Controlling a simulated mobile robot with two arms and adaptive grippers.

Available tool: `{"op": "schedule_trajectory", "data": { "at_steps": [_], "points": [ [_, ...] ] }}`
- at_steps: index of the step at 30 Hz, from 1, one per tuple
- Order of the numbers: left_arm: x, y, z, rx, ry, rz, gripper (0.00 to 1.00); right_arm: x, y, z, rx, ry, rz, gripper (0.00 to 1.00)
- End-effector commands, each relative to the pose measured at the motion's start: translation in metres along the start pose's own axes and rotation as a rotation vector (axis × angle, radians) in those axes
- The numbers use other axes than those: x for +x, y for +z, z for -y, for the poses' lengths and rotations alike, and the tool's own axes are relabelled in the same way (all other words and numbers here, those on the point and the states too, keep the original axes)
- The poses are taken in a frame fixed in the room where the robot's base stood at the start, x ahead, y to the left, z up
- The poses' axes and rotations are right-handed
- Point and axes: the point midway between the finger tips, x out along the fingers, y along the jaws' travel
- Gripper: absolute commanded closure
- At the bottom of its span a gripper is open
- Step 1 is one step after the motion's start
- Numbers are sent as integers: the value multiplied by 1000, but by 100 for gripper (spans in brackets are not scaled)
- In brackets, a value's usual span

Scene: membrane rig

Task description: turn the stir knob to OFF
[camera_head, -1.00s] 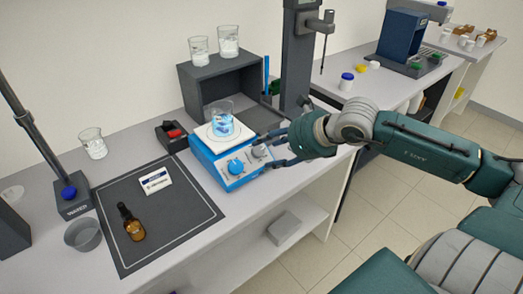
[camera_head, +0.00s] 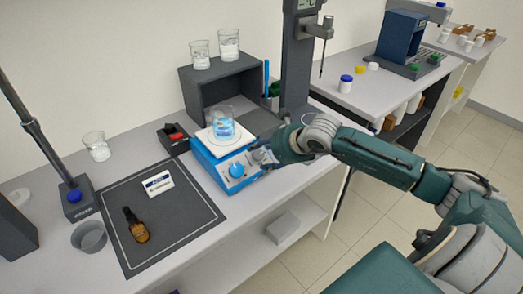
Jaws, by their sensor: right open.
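The blue stirrer (camera_head: 224,163) stands on the bench with a beaker of blue liquid (camera_head: 222,127) on its white top plate. Its front panel carries a blue knob (camera_head: 236,170) on the left and a grey knob (camera_head: 260,155) on the right. I cannot read the labels, so I cannot tell which is the stir knob. My right gripper (camera_head: 268,157) is open at the right end of the panel, right by the grey knob and partly covering it. I cannot tell whether the fingers touch it. My left gripper is not in view.
A dark box shelf (camera_head: 193,92) carrying two beakers stands behind the stirrer. A dark column (camera_head: 297,70) rises behind my right gripper. A stand base (camera_head: 80,205) is at the left.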

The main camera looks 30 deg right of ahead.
Motion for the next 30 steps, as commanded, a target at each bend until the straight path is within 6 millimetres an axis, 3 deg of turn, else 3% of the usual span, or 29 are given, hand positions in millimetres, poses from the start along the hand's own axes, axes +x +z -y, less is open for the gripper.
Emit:
{"op": "schedule_trajectory", "data": {
  "at_steps": [6, 14, 17, 21, 30],
  "points": [
    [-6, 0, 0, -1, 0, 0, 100, 17, 0, 0, -1, -1, 0, 51],
    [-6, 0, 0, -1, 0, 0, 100, 19, -1, 0, -2, -1, -1, 51],
    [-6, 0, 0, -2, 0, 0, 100, 18, -1, 0, -2, -1, -1, 65],
    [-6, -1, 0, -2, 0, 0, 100, 18, -1, 0, -1, -1, -2, 92],
    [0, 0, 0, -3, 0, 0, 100, 20, -3, 1, -23, 2, -4, 95]
  ]
}}
